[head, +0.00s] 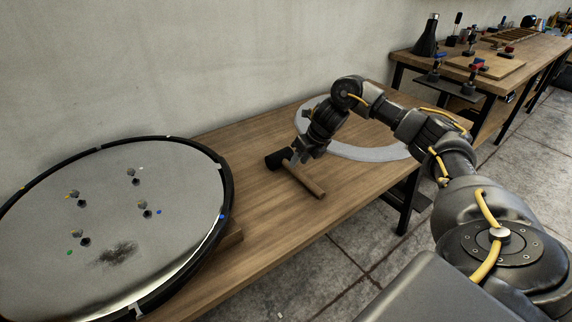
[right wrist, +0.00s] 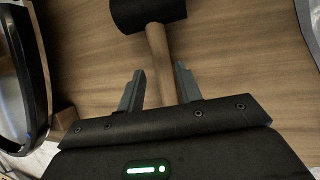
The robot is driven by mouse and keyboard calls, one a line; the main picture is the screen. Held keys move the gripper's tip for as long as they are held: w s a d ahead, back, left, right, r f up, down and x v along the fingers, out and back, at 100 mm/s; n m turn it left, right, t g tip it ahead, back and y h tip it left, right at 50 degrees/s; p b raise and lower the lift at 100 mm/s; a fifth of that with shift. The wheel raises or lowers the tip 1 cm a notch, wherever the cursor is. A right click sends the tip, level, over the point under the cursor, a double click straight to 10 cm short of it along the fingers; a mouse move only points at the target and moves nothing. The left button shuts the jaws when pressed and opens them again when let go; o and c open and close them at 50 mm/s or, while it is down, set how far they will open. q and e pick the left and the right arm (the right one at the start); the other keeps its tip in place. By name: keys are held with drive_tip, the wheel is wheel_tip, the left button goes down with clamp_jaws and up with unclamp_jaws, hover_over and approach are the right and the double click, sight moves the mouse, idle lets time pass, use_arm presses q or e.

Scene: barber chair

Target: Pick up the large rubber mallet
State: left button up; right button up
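The large rubber mallet has a black head (head: 277,158) and a wooden handle (head: 306,181). It lies on the wooden table near the middle of the head view. In the right wrist view the black head (right wrist: 148,12) is at the top and the handle (right wrist: 161,65) runs down between the fingers. My right gripper (right wrist: 158,85) is open, with one finger on each side of the handle and visible space beside it. In the head view the right gripper (head: 297,160) is over the mallet, just behind the head. The lower handle is hidden by the gripper in the wrist view. My left gripper is not in view.
A large round black-rimmed disc (head: 60,215) with several small fittings covers the table's left part. A pale ring (head: 365,153) lies behind my right arm. The table's front edge (head: 290,246) is clear. A second workbench (head: 515,62) with tools stands at the back right.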

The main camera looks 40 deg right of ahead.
sight(298, 173)
drive_tip(key=shift+x, duration=2.35)
drive_tip(key=shift+w+d, duration=0.1)
drive_tip(key=shift+d, duration=0.05)
clamp_jaws()
